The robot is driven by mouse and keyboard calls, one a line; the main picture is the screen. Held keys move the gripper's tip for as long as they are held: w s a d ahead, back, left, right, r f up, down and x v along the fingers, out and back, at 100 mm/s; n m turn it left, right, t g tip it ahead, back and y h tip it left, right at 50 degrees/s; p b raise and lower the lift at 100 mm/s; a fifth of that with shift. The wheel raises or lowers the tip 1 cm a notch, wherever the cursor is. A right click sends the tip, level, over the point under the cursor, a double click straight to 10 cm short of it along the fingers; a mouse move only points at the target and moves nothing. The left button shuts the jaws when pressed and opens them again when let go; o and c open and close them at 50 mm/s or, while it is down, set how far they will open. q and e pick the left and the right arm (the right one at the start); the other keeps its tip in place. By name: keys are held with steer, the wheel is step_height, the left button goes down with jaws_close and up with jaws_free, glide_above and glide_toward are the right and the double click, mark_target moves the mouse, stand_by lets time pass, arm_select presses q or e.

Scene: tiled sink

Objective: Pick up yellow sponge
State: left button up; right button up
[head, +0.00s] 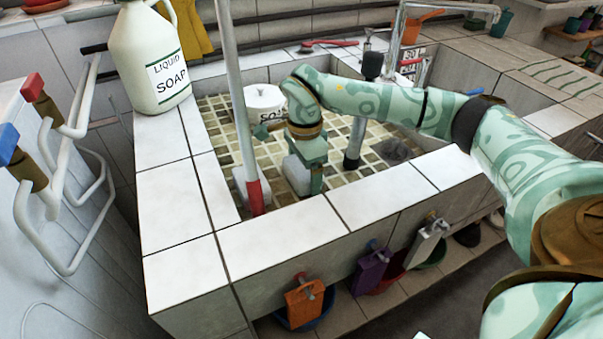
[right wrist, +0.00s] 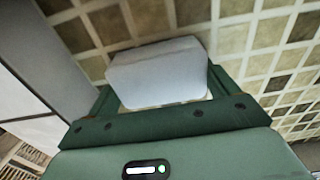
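I make out no clearly yellow sponge. A pale grey-white block (head: 297,174) lies low in the tiled sink (head: 385,190); I cannot tell whether it is the sponge. My right gripper (head: 312,182) points down into the sink at this block. In the right wrist view the block (right wrist: 158,72) lies between my right gripper's green fingers (right wrist: 160,88), which are spread about as wide as it. I cannot tell whether they press on it. The block's far side is hidden. My left gripper is not in view.
A large liquid soap jug (head: 152,60) stands on the left ledge. A grey pole with a red end (head: 240,110) rises left of my gripper. A white soap container (head: 265,100) is behind it. Orange (head: 304,303) and purple (head: 370,272) pieces hang on the front wall. The front ledge is clear.

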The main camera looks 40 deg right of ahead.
steer(key=shift+c, duration=0.9)
steer(key=shift+r, duration=0.25)
step_height(320, 180, up, 6)
steer(key=p, duration=0.3)
steer(key=shift+f, duration=0.1)
arm_select(q)
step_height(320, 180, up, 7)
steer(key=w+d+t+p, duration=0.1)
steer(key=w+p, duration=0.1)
steer(key=p, duration=0.3)
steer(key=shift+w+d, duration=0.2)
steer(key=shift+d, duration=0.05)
arm_select(e)
step_height(320, 180, up, 12)
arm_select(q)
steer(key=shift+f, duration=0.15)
arm_select(e)
steer(key=shift+o, duration=0.4)
steer(key=shift+f, duration=0.15)
